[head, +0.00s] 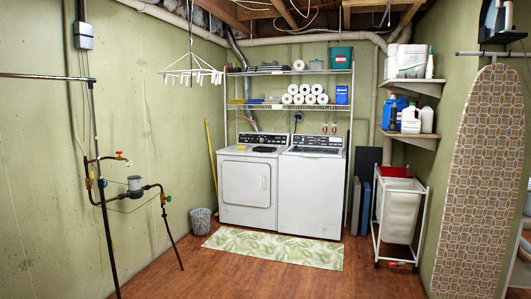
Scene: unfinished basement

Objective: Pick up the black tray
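A small flat black item (264,149), which looks like the black tray, lies on top of the left white machine (248,185), near its right side. It is far off and too small to tell its details. Neither of my grippers is in view.
A second white machine (311,195) stands to the right. A leaf-patterned rug (275,249) lies in front. A grey bin (200,221) stands left, a white hamper cart (400,215) and an ironing board (478,180) right. Pipes (100,190) run along the left wall. The brown floor (270,283) ahead is clear.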

